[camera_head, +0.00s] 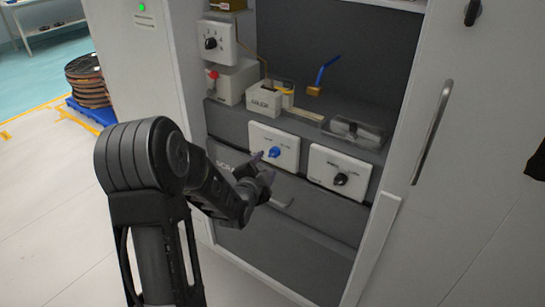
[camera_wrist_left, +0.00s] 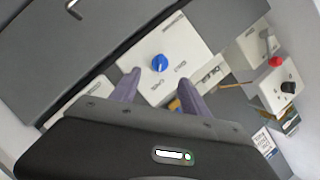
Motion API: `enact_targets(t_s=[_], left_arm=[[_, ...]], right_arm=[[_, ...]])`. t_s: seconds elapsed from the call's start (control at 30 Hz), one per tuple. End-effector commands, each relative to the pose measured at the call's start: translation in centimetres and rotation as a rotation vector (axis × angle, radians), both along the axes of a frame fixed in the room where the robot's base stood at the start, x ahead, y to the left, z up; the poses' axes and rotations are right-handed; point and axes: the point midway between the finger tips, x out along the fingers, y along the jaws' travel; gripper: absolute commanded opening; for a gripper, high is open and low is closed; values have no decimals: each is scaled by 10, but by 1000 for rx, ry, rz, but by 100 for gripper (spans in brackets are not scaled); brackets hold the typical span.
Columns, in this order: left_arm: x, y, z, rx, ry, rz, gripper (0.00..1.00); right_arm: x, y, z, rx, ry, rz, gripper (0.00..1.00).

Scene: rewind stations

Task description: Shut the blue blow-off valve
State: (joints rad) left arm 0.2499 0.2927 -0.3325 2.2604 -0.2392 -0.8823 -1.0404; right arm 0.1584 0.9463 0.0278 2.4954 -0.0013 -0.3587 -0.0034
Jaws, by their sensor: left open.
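A blue lever (camera_head: 326,69) on a small brass body (camera_head: 314,90) stands on the grey shelf inside the cabinet, slanting up to the right. A blue knob (camera_head: 274,152) sits on a white panel (camera_head: 289,142) at the shelf's front; it also shows in the left wrist view (camera_wrist_left: 159,63). My left gripper (camera_head: 266,168) is in front of this panel, open and empty. In the wrist view its purple-grey fingers (camera_wrist_left: 160,80) point toward the blue knob, with the knob roughly in line with the gap; I cannot tell whether they touch. The blue lever is not seen there.
A white panel with a black knob (camera_head: 340,179) is right of the blue knob. A box with a red knob (camera_head: 231,82) and a black-knob box (camera_head: 218,42) stand left. A clear-lidded tray (camera_head: 356,131) lies on the shelf. The cabinet door's handle (camera_head: 432,131) is at right.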

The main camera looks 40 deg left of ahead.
Motion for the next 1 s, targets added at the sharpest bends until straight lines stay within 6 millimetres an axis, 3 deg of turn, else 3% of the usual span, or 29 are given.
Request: enact_targets(t_s=[0.17,0.6,0.97,1.0], left_arm=[[10,3,-3,-1,1,0,54],[66,23,-18,-1,0,0,54],[71,24,-19,-2,0,0,54],[71,24,-19,-2,0,0,50]], right_arm=[[0,0,1,0,0,0,36],[0,0,3,0,0,-1,36],[0,0,3,0,0,-1,36],[0,0,3,0,0,-1,36]])
